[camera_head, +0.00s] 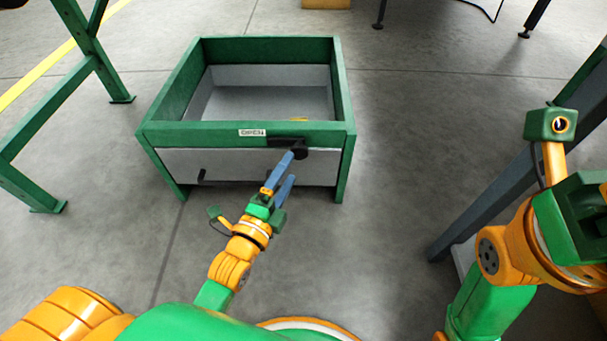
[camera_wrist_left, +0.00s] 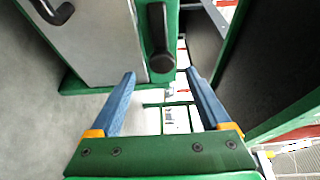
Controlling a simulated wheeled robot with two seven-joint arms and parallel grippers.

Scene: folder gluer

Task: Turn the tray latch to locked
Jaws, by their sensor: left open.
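The tray latch (camera_head: 285,142) is a black bar with a round knob at its right end, on the upper front of a green-framed box. It lies about level in the head view. In the left wrist view the black latch (camera_wrist_left: 158,30) is just ahead of the fingertips, its knob end roughly centred between them. My left gripper (camera_head: 290,166) is open with two blue fingers, close in front of the knob; contact cannot be told. It also shows open and empty in the left wrist view (camera_wrist_left: 160,75).
A white label (camera_head: 252,132) sits above the panel. Green legs stand at left, a dark grey frame at right. Floor between is clear.

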